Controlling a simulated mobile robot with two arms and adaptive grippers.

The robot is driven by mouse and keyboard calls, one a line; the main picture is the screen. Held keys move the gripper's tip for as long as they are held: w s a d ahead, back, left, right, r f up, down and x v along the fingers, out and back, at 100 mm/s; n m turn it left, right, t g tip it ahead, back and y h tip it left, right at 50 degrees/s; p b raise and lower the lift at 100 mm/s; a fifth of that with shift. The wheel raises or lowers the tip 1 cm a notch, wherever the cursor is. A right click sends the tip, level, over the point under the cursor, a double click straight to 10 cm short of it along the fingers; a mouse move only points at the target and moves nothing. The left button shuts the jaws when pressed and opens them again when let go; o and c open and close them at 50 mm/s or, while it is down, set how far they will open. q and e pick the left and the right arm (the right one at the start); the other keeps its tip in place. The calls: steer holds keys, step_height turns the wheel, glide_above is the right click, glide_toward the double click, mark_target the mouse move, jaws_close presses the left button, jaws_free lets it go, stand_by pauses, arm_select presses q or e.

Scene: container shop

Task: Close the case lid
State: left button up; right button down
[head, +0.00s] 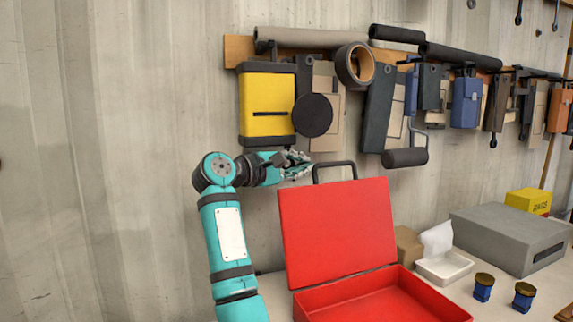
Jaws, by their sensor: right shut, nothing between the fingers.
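The red case stands open on the table. Its lid (338,232) is raised nearly upright and leans back slightly. The case base (385,300) lies in front of it, cut off by the bottom edge of the view. A dark handle (335,168) stands above the lid's top edge. My right gripper (305,165) is shut and empty, just above the lid's top left corner and left of the handle. I cannot tell whether it touches the handle or how far behind the lid it is. My left gripper is not in view.
A grey box (510,235), a yellow box (528,202), a white tissue tray (444,267) and two blue jars (483,287) stand on the table right of the case. Tools and pouches hang from a wall rack (240,52) above. The wall left of my arm is bare.

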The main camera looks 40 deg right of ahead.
steer(key=shift+s+a+r, duration=0.1)
steer(key=shift+s+a, duration=0.15)
steer(key=shift+s, duration=0.3)
steer(key=shift+s+a+r, duration=0.1)
steer(key=shift+s+a, duration=0.15)
steer(key=shift+s, duration=0.25)
steer(key=shift+f, duration=0.1)
